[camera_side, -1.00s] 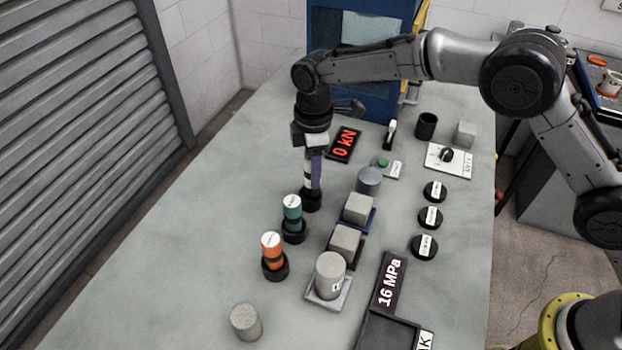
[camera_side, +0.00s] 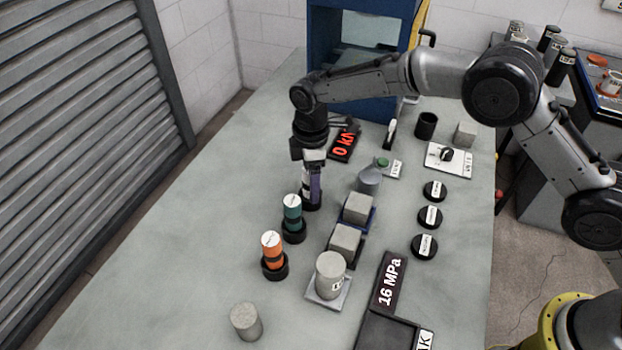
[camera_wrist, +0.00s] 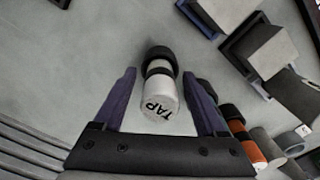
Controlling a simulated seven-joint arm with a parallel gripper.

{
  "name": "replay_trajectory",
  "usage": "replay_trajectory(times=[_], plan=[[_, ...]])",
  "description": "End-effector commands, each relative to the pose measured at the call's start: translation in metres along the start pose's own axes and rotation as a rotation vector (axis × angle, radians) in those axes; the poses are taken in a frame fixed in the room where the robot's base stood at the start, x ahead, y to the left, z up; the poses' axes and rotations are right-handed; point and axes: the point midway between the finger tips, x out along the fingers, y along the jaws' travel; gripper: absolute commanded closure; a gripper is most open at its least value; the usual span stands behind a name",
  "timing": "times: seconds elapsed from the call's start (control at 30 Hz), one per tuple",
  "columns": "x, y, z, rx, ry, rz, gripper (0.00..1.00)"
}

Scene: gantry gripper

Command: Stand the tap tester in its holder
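The tap tester (camera_wrist: 159,98) is a white cylinder with a dark band and "TAP" on its top. It stands upright in its round black holder (camera_wrist: 160,55), which is partly hidden by the tester. In the side view the tester (camera_side: 305,186) is mostly covered by a purple finger. My gripper (camera_side: 313,188) is low over it, pointing down. In the wrist view the purple fingers of my gripper (camera_wrist: 164,85) are apart, one on each side of the tester, with a narrow gap showing on both sides.
A teal cylinder (camera_side: 292,208) and an orange cylinder (camera_side: 271,244) stand in black holders close by, towards the camera. Grey cubes (camera_side: 357,207) on trays and a funnel-like grey piece (camera_side: 369,180) are to the right. A loose grey cylinder (camera_side: 246,321) stands in front. The table's left side is clear.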

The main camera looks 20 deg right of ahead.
Motion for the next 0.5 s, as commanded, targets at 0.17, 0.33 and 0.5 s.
replay_trajectory(times=[0.17, 0.33, 0.5], plan=[[0.000, 0.000, 0.000, 0.000, 0.000, 0.000, 0.27], [-0.009, 0.000, 0.000, 0.000, 0.001, 0.002, 0.27], [-0.037, 0.001, -0.001, 0.000, 0.003, 0.003, 0.27]])
